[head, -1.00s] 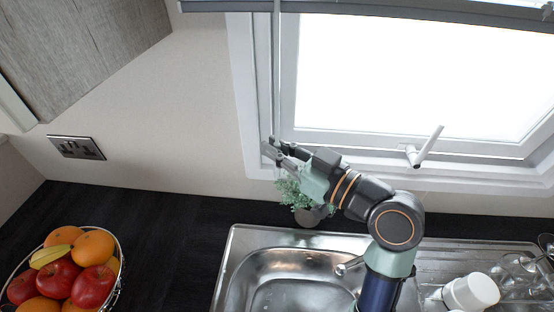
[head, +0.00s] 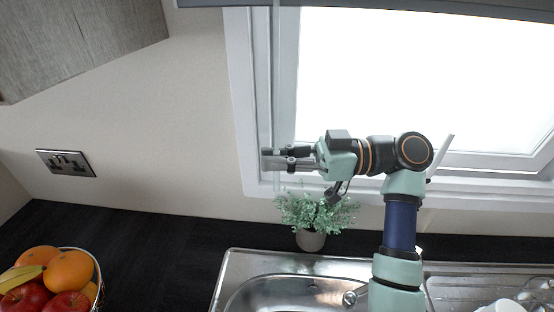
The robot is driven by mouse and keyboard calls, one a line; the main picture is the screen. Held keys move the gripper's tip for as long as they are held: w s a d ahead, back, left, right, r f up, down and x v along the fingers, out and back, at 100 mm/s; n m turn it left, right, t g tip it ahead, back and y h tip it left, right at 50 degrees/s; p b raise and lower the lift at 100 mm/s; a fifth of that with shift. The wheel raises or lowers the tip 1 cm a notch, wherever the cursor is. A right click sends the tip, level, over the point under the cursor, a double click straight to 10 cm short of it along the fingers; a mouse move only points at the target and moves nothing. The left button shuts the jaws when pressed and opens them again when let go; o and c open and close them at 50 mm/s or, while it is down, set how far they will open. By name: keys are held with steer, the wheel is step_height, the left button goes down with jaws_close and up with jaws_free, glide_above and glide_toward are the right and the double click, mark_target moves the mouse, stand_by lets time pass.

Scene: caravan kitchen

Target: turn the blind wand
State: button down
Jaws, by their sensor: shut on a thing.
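The blind wand (head: 275,80) is a thin pale rod hanging down along the left side of the window frame. My gripper (head: 272,159) reaches in from the right, level, and is shut on the wand near its lower part. A short length of the wand shows below the fingers. The blind (head: 400,8) shows only as a grey strip along the top edge; where the wand joins it is out of view.
A potted plant (head: 312,240) stands just below my gripper, behind the steel sink (head: 240,270). A window handle (head: 440,158) is to the right, partly behind my arm. A fruit bowl (head: 98,290) is at lower left. A wall socket (head: 65,162) and bare wall lie left.

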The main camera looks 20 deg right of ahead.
steer(key=shift+g, duration=0.3)
steer(key=c, duration=1.2)
jaws_free()
steer(key=shift+a, duration=0.1)
steer(key=v, duration=0.7)
steer(key=shift+d, duration=0.3)
